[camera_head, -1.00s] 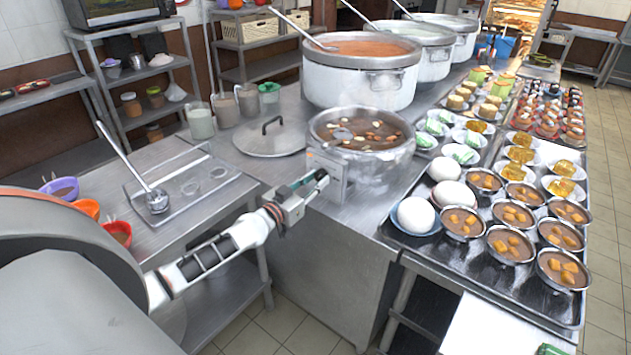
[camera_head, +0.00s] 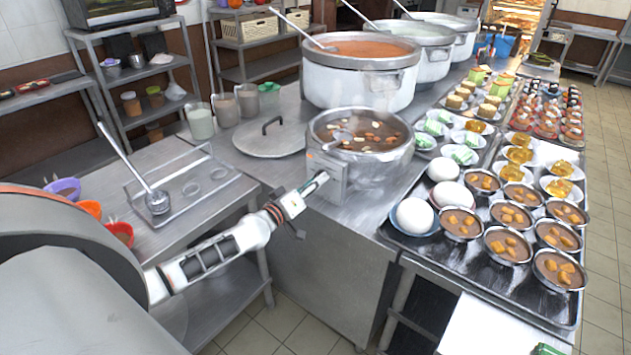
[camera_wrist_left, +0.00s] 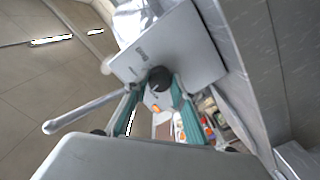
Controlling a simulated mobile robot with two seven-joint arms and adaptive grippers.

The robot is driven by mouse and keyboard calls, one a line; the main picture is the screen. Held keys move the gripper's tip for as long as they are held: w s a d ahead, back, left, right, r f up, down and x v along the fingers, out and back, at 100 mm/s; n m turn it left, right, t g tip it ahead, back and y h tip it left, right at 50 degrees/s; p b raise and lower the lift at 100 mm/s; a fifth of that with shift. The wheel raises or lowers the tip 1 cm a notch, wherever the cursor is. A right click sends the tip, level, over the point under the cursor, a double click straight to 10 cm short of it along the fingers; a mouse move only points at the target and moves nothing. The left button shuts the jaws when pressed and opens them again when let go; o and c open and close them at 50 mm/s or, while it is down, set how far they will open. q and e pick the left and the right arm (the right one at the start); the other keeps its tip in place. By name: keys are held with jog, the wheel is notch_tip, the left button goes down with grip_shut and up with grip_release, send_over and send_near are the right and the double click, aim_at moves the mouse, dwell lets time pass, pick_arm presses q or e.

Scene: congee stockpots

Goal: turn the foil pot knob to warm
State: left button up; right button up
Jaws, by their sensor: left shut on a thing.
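The foil pot (camera_head: 361,130), a shiny wrapped pot of brown congee with a ladle in it, stands at the counter's near left edge. A metal control box (camera_head: 326,170) sits on its front; its plate fills the top of the left wrist view (camera_wrist_left: 190,50). My left gripper (camera_head: 317,184) reaches this box from the left. In the left wrist view its teal fingers (camera_wrist_left: 159,88) close around the dark round knob (camera_wrist_left: 160,78). The knob is hidden in the head view, and I cannot read its setting. My right gripper is not in view.
A large pot of red congee (camera_head: 362,75) stands behind. A loose lid (camera_head: 272,136) lies to the left. A tray (camera_head: 450,257) of eggs and bowls lies right of the foil pot. Open floor (camera_head: 285,320) lies below my left arm.

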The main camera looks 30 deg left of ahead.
pick_arm(q)
jog(key=shift+r+n, duration=0.1)
jog(key=shift+n, duration=1.8)
jog(key=o, duration=1.1)
jog(key=shift+s, duration=0.15)
jog(key=shift+s, duration=0.25)
jog(key=s, duration=0.7)
jog(key=s+a, duration=0.1)
jog(key=s, duration=0.3)
jog(key=shift+s, duration=0.1)
jog(key=shift+d, duration=0.1)
